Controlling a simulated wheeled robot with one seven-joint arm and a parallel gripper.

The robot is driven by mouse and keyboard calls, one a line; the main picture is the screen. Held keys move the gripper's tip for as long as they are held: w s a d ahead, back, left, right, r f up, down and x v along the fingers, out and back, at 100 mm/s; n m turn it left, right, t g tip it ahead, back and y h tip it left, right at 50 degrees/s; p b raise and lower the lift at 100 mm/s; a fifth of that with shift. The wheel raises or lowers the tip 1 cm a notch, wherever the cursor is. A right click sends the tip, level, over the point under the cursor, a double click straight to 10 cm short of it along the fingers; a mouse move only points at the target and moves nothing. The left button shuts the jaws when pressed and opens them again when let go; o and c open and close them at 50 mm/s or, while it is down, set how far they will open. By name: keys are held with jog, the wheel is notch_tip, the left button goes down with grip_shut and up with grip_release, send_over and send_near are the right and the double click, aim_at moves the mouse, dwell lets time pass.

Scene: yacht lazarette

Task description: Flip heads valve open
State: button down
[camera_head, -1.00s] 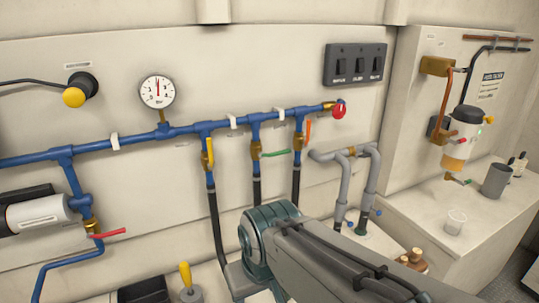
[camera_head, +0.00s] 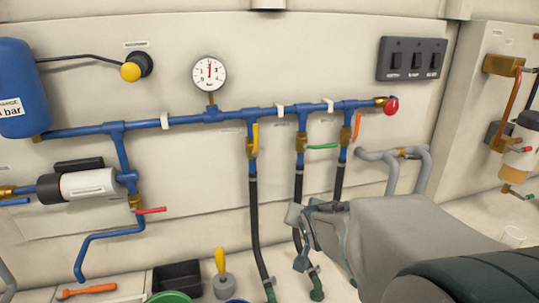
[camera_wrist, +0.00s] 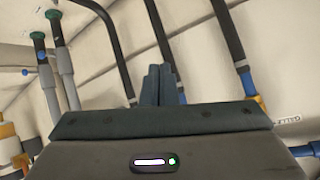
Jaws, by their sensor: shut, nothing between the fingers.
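A blue manifold (camera_head: 180,120) runs along the wall with three drop valves. The left one has a yellow lever (camera_head: 256,138) standing upright along its pipe. The middle one has a green lever (camera_head: 322,146) lying across its pipe, pointing right. The right one has an orange lever (camera_head: 358,126), near upright and slightly tilted. I cannot read which label says heads. My gripper (camera_head: 298,242) is below the valves, in front of the black hoses, apart from the levers. Its fingers (camera_wrist: 160,85) are together and empty in the wrist view, with hoses behind them.
A red lever (camera_head: 150,211) lies across the pipe beside a pump (camera_head: 88,184) at left. A gauge (camera_head: 209,73), red knob (camera_head: 391,106) and switch panel (camera_head: 411,59) are on the wall. Grey pipes (camera_head: 393,165) rise at right. A black bin (camera_head: 178,276) stands below.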

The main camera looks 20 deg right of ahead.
jog(key=w+d+f+m+t+y+b, duration=0.1)
jog(key=w+d+f+m+t+b, duration=0.1)
jog(key=w+d+m+t+b, duration=0.4)
jog(key=s+d+r+m+t+y, duration=0.1)
jog(key=s+d+m+t, duration=0.3)
jog(key=d+t, duration=0.3)
jog(key=shift+s+r+m+t+y+b, duration=0.3)
jog(key=shift+r+m+t+y+b, duration=0.1)
jog(key=shift+m+t, duration=0.4)
jog(key=p, duration=0.4)
send_near(321, 146)
jog(key=w+d+r, duration=0.2)
jog(key=w+r, duration=0.1)
jog(key=w, duration=0.2)
jog(key=shift+w+d, duration=0.3)
